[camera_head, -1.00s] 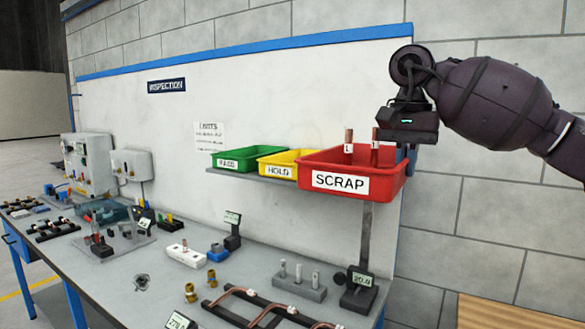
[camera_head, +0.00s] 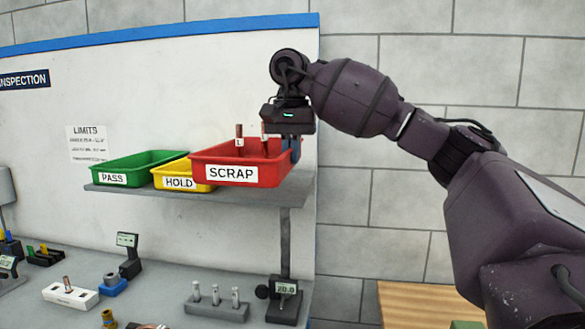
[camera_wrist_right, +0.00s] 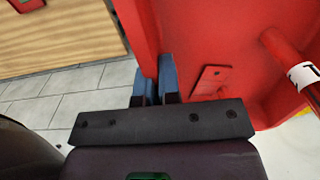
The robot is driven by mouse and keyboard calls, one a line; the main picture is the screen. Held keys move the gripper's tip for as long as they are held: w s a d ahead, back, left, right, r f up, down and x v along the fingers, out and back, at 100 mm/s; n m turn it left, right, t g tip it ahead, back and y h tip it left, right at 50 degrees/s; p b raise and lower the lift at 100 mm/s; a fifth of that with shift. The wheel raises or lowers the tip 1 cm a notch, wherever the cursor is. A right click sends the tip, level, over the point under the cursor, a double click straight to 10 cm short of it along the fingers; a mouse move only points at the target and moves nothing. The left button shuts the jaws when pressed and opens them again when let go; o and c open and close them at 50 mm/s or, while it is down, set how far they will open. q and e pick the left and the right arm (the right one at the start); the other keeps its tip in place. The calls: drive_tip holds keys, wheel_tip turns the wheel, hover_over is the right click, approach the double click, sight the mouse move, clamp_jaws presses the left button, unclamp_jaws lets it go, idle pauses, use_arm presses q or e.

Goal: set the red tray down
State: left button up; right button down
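The red tray (camera_head: 225,172), labelled SCRAP, is at the right part of the grey wall shelf (camera_head: 300,190). It looks level; I cannot tell whether its base touches the shelf or is just above it. Two copper tubes (camera_head: 239,143) stand up from it, one marked L. My right gripper (camera_head: 292,150) points down at the tray's right wall. In the right wrist view its two blue fingers (camera_wrist_right: 157,88) are closed on that wall, and a copper tube (camera_wrist_right: 288,55) shows inside the tray. My left gripper is not in view.
A yellow HOLD tray (camera_head: 182,172) sits just left of the red tray, partly overlapped by it, with a green PASS tray (camera_head: 130,168) beyond. Below is a bench with gauges (camera_head: 286,290) and a pin block (camera_head: 216,306). A wooden surface (camera_head: 415,305) is at lower right.

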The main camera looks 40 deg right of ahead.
drive_tip(key=p, duration=0.4)
approach(302, 183)
drive_tip(key=s+a+r, duration=0.1)
drive_tip(key=a, duration=0.1)
drive_tip(key=shift+w+d+f, duration=0.2)
drive_tip(key=shift+d+f, duration=0.25)
drive_tip(key=shift+f, duration=0.1)
drive_tip(key=shift+w+d+f, duration=0.2)
drive_tip(key=shift+d+f, duration=0.2)
drive_tip(key=shift+f, duration=2.25)
drive_tip(key=shift+w+d+f+p, duration=0.2)
drive_tip(key=shift+f+p, duration=0.1)
drive_tip(key=shift+p, duration=0.1)
drive_tip(key=shift+s, duration=0.1)
drive_tip(key=c, duration=1.3)
unclamp_jaws()
drive_tip(key=shift+f, duration=0.15)
